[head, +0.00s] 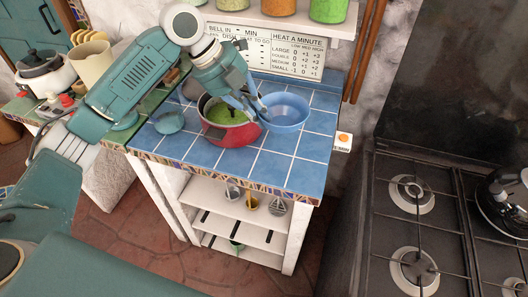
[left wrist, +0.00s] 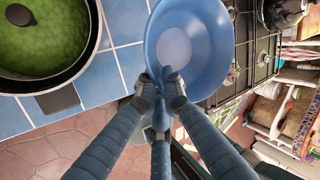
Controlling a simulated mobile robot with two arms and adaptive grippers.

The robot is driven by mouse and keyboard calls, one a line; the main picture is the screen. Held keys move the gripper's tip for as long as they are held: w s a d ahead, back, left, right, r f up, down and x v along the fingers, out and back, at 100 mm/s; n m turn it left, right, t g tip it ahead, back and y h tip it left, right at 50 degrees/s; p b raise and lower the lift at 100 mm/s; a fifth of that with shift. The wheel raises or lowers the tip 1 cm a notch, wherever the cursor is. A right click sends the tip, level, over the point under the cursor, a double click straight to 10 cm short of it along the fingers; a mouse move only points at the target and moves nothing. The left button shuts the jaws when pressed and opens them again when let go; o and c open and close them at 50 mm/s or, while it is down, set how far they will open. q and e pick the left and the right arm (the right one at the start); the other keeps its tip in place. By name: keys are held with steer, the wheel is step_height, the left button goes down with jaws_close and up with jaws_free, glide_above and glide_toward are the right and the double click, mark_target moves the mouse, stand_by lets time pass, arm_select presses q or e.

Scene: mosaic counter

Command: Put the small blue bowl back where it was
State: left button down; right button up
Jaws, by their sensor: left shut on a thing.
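A light blue bowl (head: 286,108) is upright at the right part of the blue-tiled counter, just right of the red pot. My left gripper (head: 262,112) reaches over the pot from the left and is shut on the bowl's near-left rim. In the left wrist view, the bowl (left wrist: 190,45) looks empty, with the fingertips (left wrist: 160,88) pinching its rim. I cannot tell whether its base touches the tiles. My right gripper is not in view.
The red pot (head: 231,136) with green contents stands close by the bowl. A small flat blue dish (head: 170,122) lies left of the pot. Bare tiles (head: 270,166) are in front. A shelf with jars (head: 326,10) hangs above; a stove (head: 430,215) stands to the right.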

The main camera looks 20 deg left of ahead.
arm_select(q)
step_height(320, 180, down, 9)
steer(key=shift+f+p, duration=0.2)
steer(key=shift+p, duration=0.5)
step_height(320, 180, down, 4)
steer(key=shift+f+p, duration=0.15)
steer(key=shift+p, duration=0.25)
steer(key=c, duration=1.9)
jaws_free()
steer(key=b+v, duration=0.2)
steer(key=v, duration=1)
